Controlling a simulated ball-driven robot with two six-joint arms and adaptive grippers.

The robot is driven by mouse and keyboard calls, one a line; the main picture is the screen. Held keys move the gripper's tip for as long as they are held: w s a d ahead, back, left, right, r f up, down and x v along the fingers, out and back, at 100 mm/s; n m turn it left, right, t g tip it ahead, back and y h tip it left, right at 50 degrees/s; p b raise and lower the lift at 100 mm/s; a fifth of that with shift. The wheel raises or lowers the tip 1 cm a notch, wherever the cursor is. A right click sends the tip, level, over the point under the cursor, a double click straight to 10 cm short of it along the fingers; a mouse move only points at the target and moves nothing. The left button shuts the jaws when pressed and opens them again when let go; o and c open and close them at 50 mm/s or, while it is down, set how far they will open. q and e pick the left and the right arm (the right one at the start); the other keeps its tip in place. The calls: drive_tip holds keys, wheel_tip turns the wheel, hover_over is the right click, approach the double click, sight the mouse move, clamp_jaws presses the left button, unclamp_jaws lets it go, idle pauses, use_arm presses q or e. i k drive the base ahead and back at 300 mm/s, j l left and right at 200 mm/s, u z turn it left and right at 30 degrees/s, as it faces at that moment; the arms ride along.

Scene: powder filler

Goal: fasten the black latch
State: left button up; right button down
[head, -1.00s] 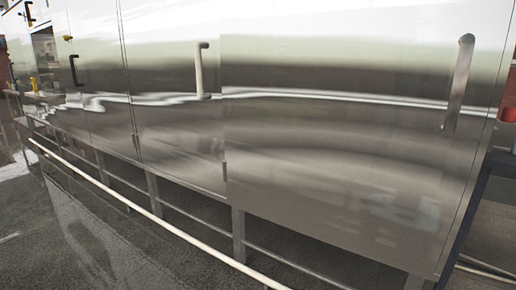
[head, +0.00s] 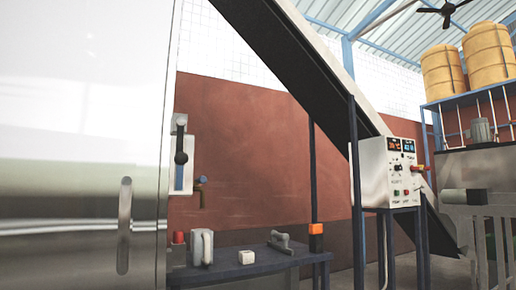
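A black lever-like part (head: 181,150) with a round knob sits on a pale plate beside the right edge of the steel cabinet. It may be the black latch, but I cannot tell for sure, nor whether it is fastened. The steel cabinet (head: 80,120) fills the left of the head view and carries a grey upright handle (head: 124,226) near its edge. Neither of my grippers shows in the head view.
A dark table (head: 262,262) below holds a grey jug-like object (head: 202,246), a white block (head: 246,257) and a grey tool (head: 281,241). A white control box (head: 391,172) stands on legs at right. A sloping conveyor (head: 300,60) crosses behind.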

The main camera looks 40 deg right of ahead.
sight(182, 158)
drive_tip(key=z, duration=0.75)
